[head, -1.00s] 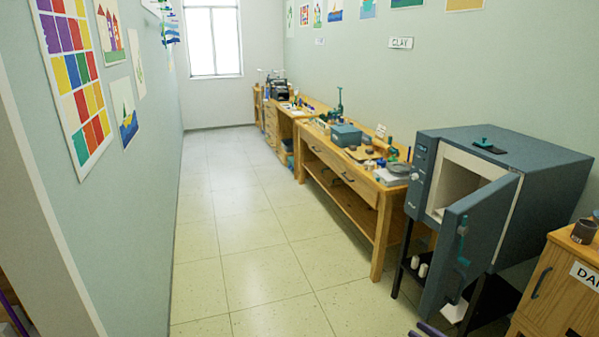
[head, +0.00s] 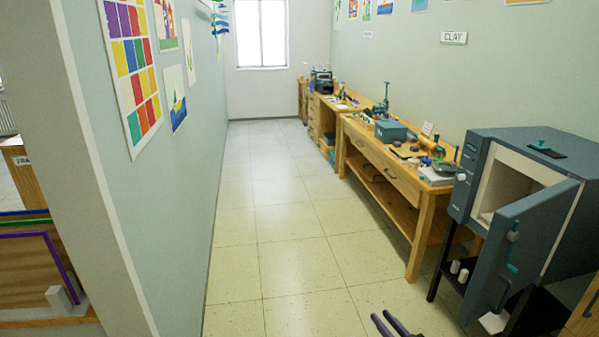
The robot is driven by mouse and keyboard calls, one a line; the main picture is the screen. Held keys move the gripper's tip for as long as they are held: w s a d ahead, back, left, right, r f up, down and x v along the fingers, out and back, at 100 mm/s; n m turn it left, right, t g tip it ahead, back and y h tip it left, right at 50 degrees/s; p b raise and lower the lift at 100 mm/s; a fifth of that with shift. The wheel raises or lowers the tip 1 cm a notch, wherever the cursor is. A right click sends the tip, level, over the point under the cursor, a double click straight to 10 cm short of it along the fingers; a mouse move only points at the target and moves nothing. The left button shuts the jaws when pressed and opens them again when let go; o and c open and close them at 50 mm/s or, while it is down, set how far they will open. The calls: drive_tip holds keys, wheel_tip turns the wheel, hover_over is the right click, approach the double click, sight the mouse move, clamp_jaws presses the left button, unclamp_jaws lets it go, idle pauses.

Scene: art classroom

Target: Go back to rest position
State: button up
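My gripper (head: 388,322) shows at the bottom edge of the head view, right of the middle. Only its two dark purple-grey fingers are in the picture. They stand apart with nothing seen between them, over the tiled floor. The rest of my arm is below the picture and hidden.
A blue-grey kiln (head: 535,225) with its door swung open stands on a dark stand at the right. A wooden workbench (head: 412,200) with tools runs along the right wall. The tiled floor (head: 285,235) is clear. A wall end (head: 100,170) and framed boards (head: 35,270) are at the left.

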drive_tip(key=w+a+f+m+g+h, duration=0.1)
drive_tip(key=w+a+f+m+h, duration=0.2)
drive_tip(key=f, duration=0.4)
drive_tip(key=s+a+f+m+g+h+b, duration=0.1)
drive_tip(key=s+a+f+g+h, duration=0.2)
drive_tip(key=s+f, duration=0.45)
drive_tip(key=s+a+f+g+h, duration=0.15)
drive_tip(key=s+f+g, duration=0.35)
drive_tip(key=f, duration=0.5)
drive_tip(key=s+f+g+h, duration=0.1)
drive_tip(key=s+f+g, duration=0.15)
drive_tip(key=s, duration=0.45)
drive_tip(key=s+f+g, duration=0.2)
drive_tip(key=s+g, duration=0.2)
drive_tip(key=s, duration=0.3)
drive_tip(key=s+a+r+n+g+y, duration=0.1)
drive_tip(key=s+g, duration=0.5)
drive_tip(key=s, duration=0.7)
drive_tip(key=shift+s+a+r+n, duration=0.3)
drive_tip(key=shift+s+a+r, duration=0.05)
drive_tip(key=shift+a+r, duration=0.5)
drive_tip(key=shift+g, duration=0.25)
